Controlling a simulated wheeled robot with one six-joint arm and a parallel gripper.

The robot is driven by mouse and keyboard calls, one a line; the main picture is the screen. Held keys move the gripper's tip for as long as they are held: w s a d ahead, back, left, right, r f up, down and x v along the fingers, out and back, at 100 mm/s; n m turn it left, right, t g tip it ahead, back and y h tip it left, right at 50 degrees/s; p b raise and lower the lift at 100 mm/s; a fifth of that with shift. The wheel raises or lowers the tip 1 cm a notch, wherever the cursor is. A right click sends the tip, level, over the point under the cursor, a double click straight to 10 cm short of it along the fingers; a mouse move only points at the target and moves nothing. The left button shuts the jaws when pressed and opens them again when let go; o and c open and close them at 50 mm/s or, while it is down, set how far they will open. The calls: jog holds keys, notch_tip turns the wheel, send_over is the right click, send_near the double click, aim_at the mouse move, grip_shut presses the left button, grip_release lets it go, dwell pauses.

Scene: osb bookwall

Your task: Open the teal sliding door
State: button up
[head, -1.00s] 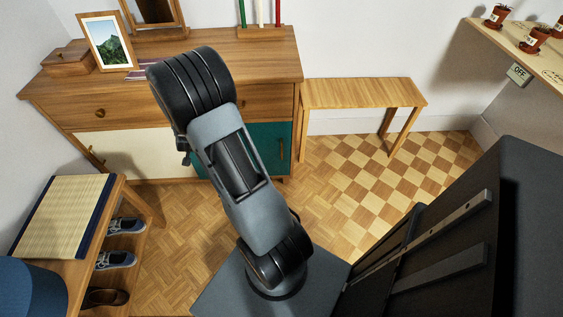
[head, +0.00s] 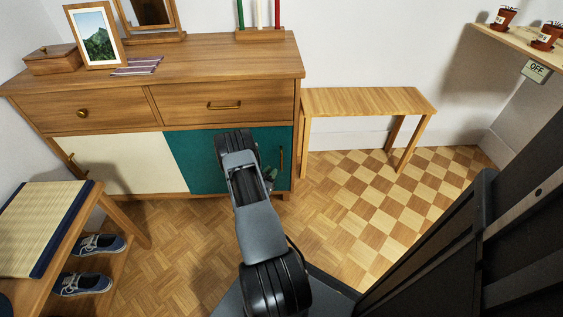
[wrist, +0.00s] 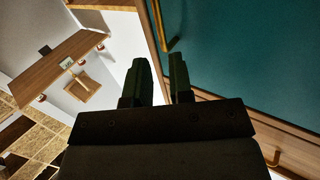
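The teal sliding door (head: 187,160) is the right front panel of the wooden dresser. It stands beside the cream door (head: 110,163). The brass handle (head: 281,160) is upright near the teal door's right edge. My gripper (head: 271,173) is in front of the teal door, just left of the handle and partly hidden by my arm. In the wrist view, my gripper (wrist: 158,58) is open and empty, with a gap between its two fingers. The handle (wrist: 174,28) shows there beyond the fingertips, apart from them, against the teal door (wrist: 250,55).
A narrow wooden side table (head: 365,101) stands right of the dresser (head: 225,63). A bench with a tatami mat (head: 40,225) and shoes (head: 82,283) is at the left. A shelf with potted plants (head: 548,36) is at the right. Open parquet lies before the dresser.

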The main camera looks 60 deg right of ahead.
jog(key=d+b, duration=0.2)
jog(key=d, duration=0.7)
jog(key=shift+w+d, duration=0.1)
jog(key=shift+w, duration=0.05)
grip_shut()
